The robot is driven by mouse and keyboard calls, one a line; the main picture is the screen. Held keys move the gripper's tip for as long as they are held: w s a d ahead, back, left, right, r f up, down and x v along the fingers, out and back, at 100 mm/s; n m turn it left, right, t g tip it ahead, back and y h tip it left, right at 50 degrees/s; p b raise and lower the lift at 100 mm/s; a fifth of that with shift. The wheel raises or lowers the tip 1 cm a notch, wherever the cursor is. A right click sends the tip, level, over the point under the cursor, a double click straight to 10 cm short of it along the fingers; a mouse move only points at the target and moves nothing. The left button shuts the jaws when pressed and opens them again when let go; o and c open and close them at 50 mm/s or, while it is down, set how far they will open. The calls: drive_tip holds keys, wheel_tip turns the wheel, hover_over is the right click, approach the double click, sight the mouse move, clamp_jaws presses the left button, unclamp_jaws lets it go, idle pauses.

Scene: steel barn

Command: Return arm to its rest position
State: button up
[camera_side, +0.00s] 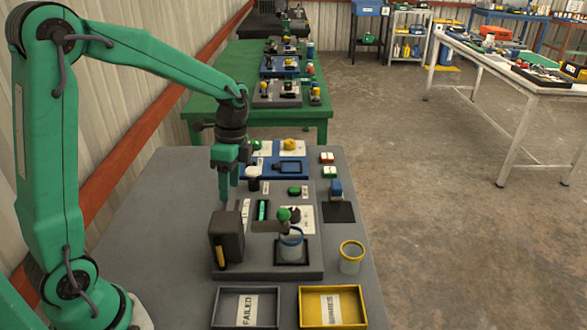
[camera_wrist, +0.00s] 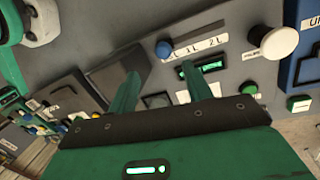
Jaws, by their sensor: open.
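My green gripper (camera_side: 227,190) hangs pointing down over the left part of the grey panel board (camera_side: 305,262), behind the dark box. Its fingers are apart with nothing between them. In the wrist view my gripper's two green fingers (camera_wrist: 163,84) stand apart above a panel with a blue knob (camera_wrist: 164,48), a lit green display (camera_wrist: 208,67) and a large white knob (camera_wrist: 281,41). My arm reaches out from the left of the side view, bent at the elbow. The exact gap between the fingertips and the panel cannot be told.
A dark box (camera_side: 229,236) with a yellow handle stands close to the gripper. A FAILED tray (camera_side: 220,308) and a yellow tray (camera_side: 310,308) lie in front. The table's left rear is bare.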

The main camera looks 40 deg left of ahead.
drive_tip(key=s+d+r+n+t, duration=0.5)
drive_tip(key=s+r+n+t, duration=0.2)
drive_tip(key=s+r+n, duration=0.3)
drive_tip(key=s+n, duration=0.1)
drive_tip(key=s, duration=0.2)
drive_tip(key=shift+s+d+r+t, duration=0.15)
drive_tip(key=shift+s+r+t, duration=0.15)
drive_tip(key=shift+s+r, duration=0.05)
